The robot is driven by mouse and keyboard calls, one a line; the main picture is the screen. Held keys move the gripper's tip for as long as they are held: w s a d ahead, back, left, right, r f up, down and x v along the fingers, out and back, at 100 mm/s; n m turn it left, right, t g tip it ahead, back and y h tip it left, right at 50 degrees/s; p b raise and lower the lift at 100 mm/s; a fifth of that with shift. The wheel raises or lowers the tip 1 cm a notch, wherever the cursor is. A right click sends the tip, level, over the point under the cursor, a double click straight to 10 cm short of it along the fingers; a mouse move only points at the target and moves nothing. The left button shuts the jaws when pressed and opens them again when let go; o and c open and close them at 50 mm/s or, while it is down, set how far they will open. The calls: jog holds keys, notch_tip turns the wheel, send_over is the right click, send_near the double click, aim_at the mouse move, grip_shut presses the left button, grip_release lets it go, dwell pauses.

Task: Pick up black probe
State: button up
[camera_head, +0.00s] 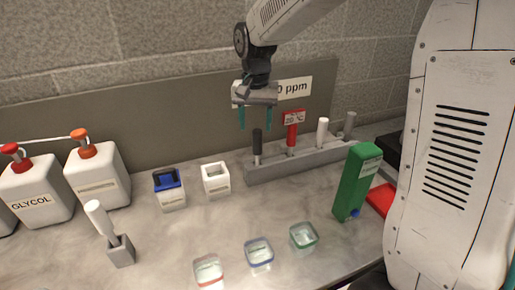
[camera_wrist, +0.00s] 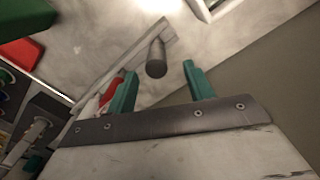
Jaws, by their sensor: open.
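The black probe (camera_head: 257,144) stands upright at the left end of a grey rack (camera_head: 310,162) along the back of the counter. My gripper (camera_head: 255,125) hangs above it, pointing down, with its two teal fingers apart and nothing between them. The probe's top is just below the fingertips, roughly in line with the gap. In the wrist view the dark round end of the probe (camera_wrist: 157,62) shows in the gap between the fingertips of my gripper (camera_wrist: 160,70), apart from both.
A red probe (camera_head: 292,135), a white probe (camera_head: 322,130) and a grey probe (camera_head: 349,122) stand farther right in the rack. A green box (camera_head: 357,183) stands in front of its right end. A white container (camera_head: 216,181) is left of the rack. Small glass cups (camera_head: 259,253) are in front.

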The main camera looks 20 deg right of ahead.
aim_at(257, 143)
jog(key=f, duration=0.7)
jog(key=shift+s+d+f, duration=0.15)
jog(key=shift+d, duration=0.05)
jog(key=shift+c, duration=0.2)
jog(key=c, duration=1)
